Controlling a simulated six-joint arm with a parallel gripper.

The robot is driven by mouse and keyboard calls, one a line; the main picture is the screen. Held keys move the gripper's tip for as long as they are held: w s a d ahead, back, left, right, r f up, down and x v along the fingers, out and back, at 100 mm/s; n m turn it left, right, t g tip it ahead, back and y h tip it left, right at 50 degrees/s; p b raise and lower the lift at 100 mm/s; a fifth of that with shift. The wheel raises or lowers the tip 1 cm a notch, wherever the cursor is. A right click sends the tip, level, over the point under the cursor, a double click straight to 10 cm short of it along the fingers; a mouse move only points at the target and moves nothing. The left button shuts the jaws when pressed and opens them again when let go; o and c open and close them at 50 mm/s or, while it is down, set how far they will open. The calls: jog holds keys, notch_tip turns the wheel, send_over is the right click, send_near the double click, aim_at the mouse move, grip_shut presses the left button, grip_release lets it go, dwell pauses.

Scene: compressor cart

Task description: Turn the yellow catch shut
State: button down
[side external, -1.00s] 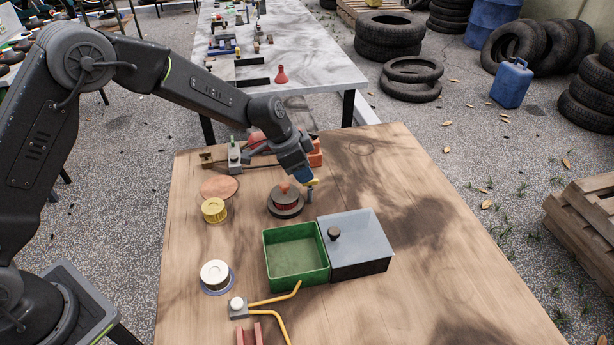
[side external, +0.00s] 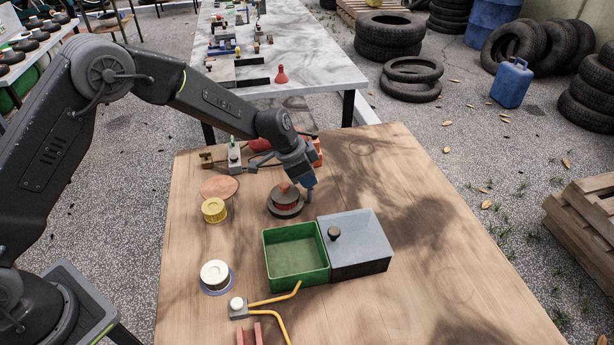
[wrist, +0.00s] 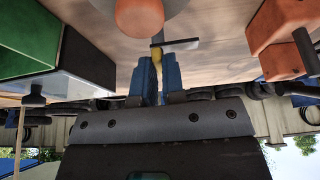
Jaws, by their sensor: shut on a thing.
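The yellow catch (wrist: 156,62) shows in the wrist view as a small yellow piece between my blue fingertips. My gripper (wrist: 158,70) is shut on it. A thin dark and pale bar (wrist: 182,44) extends beside the catch. In the side view my gripper (side external: 310,186) is low over the table, just right of a dark round base with an orange knob (side external: 285,188). The catch is hidden behind the fingers there.
A green open bin (side external: 296,254) and a dark box with a grey lid and black knob (side external: 357,240) stand just in front of my gripper. An orange block (wrist: 285,25) is close by in the wrist view. The table's right side is clear.

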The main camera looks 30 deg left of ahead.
dwell(0.4)
jog(key=n, duration=0.2)
jog(key=n+y, duration=0.1)
jog(key=n, duration=0.1)
jog(key=shift+s+d+n+t+y, duration=0.15)
jog(key=shift+n+t+y, duration=0.15)
jog(key=shift+t, duration=0.1)
jog(key=n, duration=0.2)
jog(key=n+y, duration=0.1)
jog(key=n, duration=0.1)
jog(key=shift+d+t+y, duration=0.15)
jog(key=shift+t+y, duration=0.15)
jog(key=n+y, duration=0.1)
jog(key=n, duration=0.4)
jog(key=shift+d+y, duration=0.15)
jog(key=shift+y, duration=0.25)
jog(key=shift+d+f+n+g+y, duration=0.1)
jog(key=shift+n+g+y, duration=0.25)
jog(key=shift+n, duration=0.75)
jog(key=shift+n+g+y, duration=0.35)
jog(key=shift+n, duration=0.75)
jog(key=c, duration=1.2)
grip_release()
jog(key=v, duration=1.4)
